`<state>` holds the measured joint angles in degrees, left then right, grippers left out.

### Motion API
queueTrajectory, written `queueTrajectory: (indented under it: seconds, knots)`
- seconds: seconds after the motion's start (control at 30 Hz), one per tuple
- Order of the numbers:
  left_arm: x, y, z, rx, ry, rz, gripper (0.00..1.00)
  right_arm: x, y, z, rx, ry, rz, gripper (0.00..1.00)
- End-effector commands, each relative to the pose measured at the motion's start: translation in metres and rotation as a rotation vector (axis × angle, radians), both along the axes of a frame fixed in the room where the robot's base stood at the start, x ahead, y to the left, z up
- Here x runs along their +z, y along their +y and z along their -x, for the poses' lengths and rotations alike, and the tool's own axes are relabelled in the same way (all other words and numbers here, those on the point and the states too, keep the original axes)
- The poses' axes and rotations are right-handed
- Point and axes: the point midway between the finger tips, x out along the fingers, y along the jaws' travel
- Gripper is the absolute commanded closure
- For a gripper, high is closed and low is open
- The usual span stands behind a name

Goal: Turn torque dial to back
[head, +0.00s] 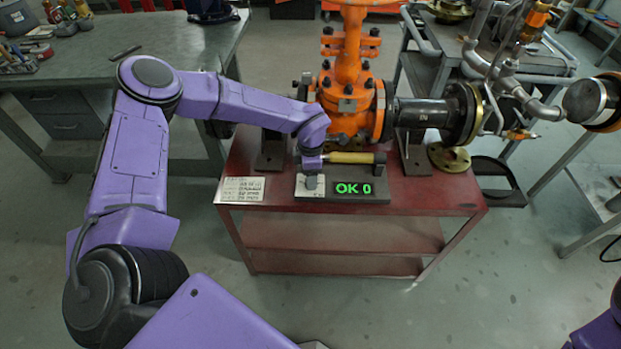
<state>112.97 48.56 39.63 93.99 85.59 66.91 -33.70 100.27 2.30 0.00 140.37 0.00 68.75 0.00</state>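A purple arm of mine reaches in from the left and ends over the front of the red cart. My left gripper (311,180) points down at the left end of a torque tester, touching or just above a small pale block; I cannot tell which, nor whether its fingers are open or shut. A bar with a yellow grip (350,157) lies across behind the display. No dial is clearly visible; the gripper may hide it. My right gripper is out of view.
An orange gate valve (347,95) with dark pipe flanges stands on the red cart (440,195) just behind the tester. A white label plate (244,190) lies at the cart's front left. Workbenches with tools and pipes stand at left and right.

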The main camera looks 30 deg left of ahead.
Motion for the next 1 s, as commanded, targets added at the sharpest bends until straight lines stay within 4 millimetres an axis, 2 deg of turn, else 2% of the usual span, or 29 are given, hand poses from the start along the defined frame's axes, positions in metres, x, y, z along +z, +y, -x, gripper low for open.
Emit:
queueTrajectory:
  seconds: [0.03,0.2,0.4,1.0]
  knots:
    - [0.013,0.000,-0.001,0.001,-0.006,0.001,0.41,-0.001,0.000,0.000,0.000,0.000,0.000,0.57]
    - [0.053,0.000,0.000,0.000,-0.005,0.001,0.41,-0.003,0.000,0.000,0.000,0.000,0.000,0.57]
    - [0.078,-0.001,0.001,0.000,-0.001,0.000,0.41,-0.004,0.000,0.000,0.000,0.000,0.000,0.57]
    - [0.081,-0.001,0.001,0.000,0.000,0.000,0.41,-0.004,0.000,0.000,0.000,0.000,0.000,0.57]
